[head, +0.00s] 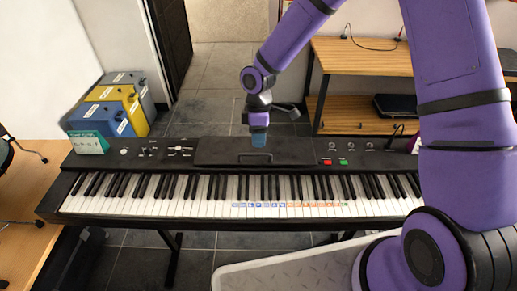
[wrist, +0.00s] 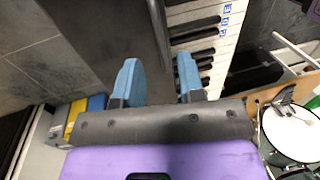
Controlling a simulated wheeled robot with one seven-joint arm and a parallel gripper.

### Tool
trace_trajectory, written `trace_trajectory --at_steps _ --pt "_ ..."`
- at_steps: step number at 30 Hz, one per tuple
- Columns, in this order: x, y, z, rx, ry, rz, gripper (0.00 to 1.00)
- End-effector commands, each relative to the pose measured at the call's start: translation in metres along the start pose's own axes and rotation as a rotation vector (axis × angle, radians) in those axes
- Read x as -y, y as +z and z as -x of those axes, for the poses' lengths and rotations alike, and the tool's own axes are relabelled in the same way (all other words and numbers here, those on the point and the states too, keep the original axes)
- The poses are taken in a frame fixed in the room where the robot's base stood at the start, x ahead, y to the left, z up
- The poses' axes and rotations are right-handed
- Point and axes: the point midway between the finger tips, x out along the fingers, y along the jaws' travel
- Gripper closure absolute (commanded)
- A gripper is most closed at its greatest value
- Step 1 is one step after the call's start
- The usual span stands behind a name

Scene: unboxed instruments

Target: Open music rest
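The music rest (head: 222,151) is a dark flat panel lying folded down on top of the black keyboard (head: 130,165), behind the keys. A thin handle (head: 255,155) shows near its front edge. My gripper (head: 258,137) points down over the right half of the panel, and its blue fingertips appear just above and behind the handle in the head view. In the wrist view my gripper (wrist: 160,80) has its two blue fingers apart with nothing between them. The handle cannot be made out in the wrist view, and contact with the panel cannot be told.
A wooden shelf (head: 365,58) stands behind on the right. A pale textured surface (head: 285,272) lies in front. A drum (wrist: 292,130) shows in the wrist view.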

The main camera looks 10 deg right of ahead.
Motion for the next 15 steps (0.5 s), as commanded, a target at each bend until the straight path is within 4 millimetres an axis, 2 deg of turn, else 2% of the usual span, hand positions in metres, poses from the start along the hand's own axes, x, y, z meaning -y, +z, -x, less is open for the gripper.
trace_trajectory --at_steps 1,6,15 --pt "0.001 -0.001 -0.010 0.001 -0.003 0.001 0.64" --pt "0.000 -0.001 -0.033 0.000 -0.002 0.000 0.64" --pt "0.000 0.000 -0.047 -0.001 0.000 0.000 0.64"
